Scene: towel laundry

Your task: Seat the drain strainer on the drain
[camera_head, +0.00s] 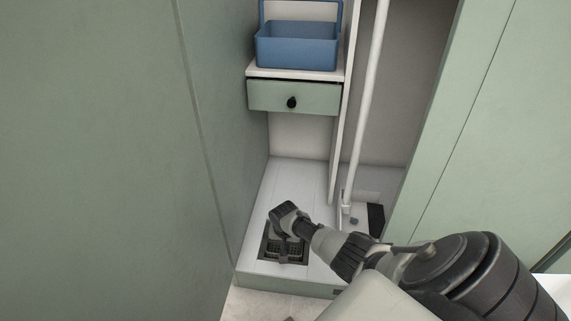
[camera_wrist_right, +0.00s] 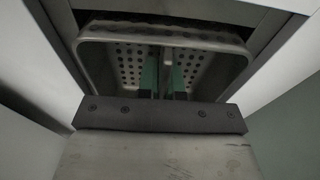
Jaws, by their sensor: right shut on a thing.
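The drain strainer (camera_wrist_right: 205,62) is a grey metal basket with round holes and an upright fin in its middle. My right gripper (camera_wrist_right: 165,78) is shut on that fin with its green-lined fingers. In the head view, my right gripper (camera_head: 283,256) points down over the drain (camera_head: 265,252), a dark square opening in the white cabinet floor. The strainer also shows as a dark grid (camera_head: 299,251) within the opening's outline, partly hidden by my gripper. I cannot tell whether it touches the drain's rim. My left gripper is not in view.
A blue caddy (camera_head: 297,52) stands on a shelf above a green drawer (camera_head: 292,97) with a black knob. A white pipe (camera_head: 366,100) runs down right of a narrow upright panel. Green cabinet walls close in on the left and right. The white floor behind the drain is clear.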

